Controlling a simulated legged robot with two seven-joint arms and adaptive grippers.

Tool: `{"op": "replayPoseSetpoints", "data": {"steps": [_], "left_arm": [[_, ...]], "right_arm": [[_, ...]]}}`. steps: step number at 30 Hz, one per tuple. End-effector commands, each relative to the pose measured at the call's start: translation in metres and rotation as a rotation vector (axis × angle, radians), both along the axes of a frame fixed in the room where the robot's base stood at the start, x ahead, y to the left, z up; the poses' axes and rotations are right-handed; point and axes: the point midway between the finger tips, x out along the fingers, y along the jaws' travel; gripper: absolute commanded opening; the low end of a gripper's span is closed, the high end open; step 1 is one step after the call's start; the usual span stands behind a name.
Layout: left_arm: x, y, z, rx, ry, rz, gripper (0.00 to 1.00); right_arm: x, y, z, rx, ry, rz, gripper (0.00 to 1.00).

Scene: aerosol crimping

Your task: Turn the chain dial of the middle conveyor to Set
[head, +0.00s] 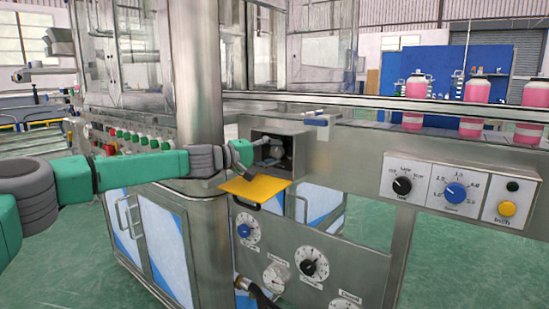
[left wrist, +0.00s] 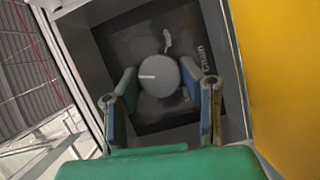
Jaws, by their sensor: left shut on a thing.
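The chain dial (left wrist: 158,78) is a round grey knob with a white line, set in a dark recessed panel in the left wrist view. The line points to the left of that picture. The word "Chain" (left wrist: 206,58) is printed beside it. My left gripper (left wrist: 160,92) has its two fingers on either side of the knob and is shut on it. In the head view my left gripper (head: 240,155) reaches into the open recess (head: 287,158) of the middle conveyor. The Set mark is not readable. My right gripper is out of view.
A yellow flap (head: 256,188) hangs open below the recess, and stands close on the right in the left wrist view. Other dials (head: 312,262) sit lower on the machine. A steel column (head: 196,80) stands just behind my left arm. Pink bottles (head: 476,92) stand on the conveyor.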

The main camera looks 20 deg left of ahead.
Motion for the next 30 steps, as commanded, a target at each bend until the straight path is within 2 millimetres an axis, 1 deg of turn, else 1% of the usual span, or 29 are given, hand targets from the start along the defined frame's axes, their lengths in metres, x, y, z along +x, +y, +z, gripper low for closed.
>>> {"op": "replayPoseSetpoints", "data": {"steps": [1, 2, 12, 19, 30], "left_arm": [[0.0002, 0.0024, -0.007, -0.037, 0.023, 0.003, 0.05], [0.0002, 0.0024, -0.0079, -0.06, 0.031, 0.003, 0.05], [0.0005, 0.0025, -0.0091, -0.257, 0.104, 0.005, 0.05], [0.0006, 0.0025, -0.0096, -0.319, 0.126, 0.006, 0.05], [0.0007, 0.0024, -0.0099, -0.334, 0.132, 0.007, 0.05]], "right_arm": [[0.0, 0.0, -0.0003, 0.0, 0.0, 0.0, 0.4], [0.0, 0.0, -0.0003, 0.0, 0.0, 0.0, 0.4], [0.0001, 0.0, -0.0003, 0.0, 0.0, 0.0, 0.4], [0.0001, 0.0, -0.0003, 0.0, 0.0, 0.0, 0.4], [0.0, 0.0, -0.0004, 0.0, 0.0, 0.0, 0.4]]}}
